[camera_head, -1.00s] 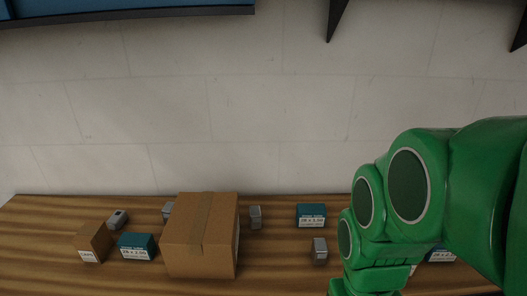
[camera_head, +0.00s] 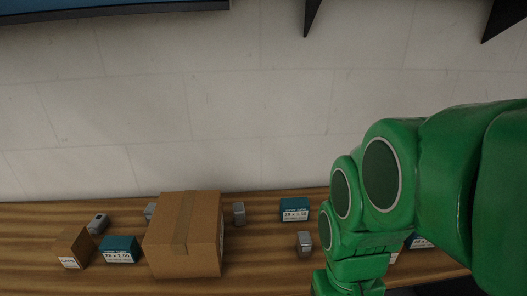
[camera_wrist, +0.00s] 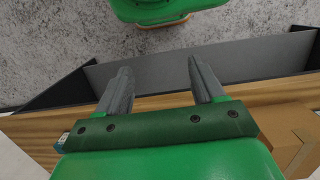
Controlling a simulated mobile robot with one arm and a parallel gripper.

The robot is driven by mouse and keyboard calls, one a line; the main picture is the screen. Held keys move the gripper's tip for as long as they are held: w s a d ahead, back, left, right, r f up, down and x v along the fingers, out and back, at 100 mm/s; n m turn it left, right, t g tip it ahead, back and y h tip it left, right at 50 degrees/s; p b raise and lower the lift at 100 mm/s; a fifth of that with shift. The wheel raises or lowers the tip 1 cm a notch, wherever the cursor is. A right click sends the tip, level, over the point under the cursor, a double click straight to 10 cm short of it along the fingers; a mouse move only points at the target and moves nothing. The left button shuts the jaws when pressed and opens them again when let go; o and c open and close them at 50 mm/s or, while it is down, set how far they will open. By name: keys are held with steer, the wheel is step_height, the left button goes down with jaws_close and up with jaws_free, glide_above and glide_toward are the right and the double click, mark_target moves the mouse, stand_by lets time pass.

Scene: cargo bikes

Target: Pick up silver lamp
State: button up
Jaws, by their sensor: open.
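Several small silver-grey objects that may be lamps stand on the wooden bench in the head view. One silver object (camera_head: 304,243) is right of the middle, beside my green arm. Another silver object (camera_head: 238,213) stands just right of the large cardboard box, one (camera_head: 150,211) is partly hidden behind that box, and one (camera_head: 98,223) lies at the left. I cannot tell which is the lamp meant. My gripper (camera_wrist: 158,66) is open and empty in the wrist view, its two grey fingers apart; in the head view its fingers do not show. No silver object shows in the wrist view.
The bench (camera_head: 262,262) holds a large cardboard box (camera_head: 184,235), a small brown box (camera_head: 72,248) and teal boxes (camera_head: 120,250) (camera_head: 294,209). A dark shelf (camera_head: 110,12) hangs above. Speckled floor (camera_wrist: 55,40) shows in the wrist view.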

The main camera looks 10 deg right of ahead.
steer(key=t, duration=0.4)
glide_above(305, 238)
steer(key=s, duration=0.1)
steer(key=f, duration=0.6)
steer(key=shift+s+d+f, duration=0.1)
steer(key=shift+d+f, duration=0.1)
steer(key=shift+d, duration=0.15)
steer(key=shift+w+a+f, duration=0.1)
steer(key=shift+w+f, duration=0.1)
steer(key=shift+f, duration=1.1)
steer(key=shift+w+a+f, duration=0.15)
steer(key=shift+w+f, duration=0.1)
steer(key=shift+f, duration=1)
steer(key=shift+w+a+f, duration=0.1)
steer(key=shift+w+f, duration=0.1)
steer(key=shift+f, duration=1.1)
steer(key=c, duration=1.1)
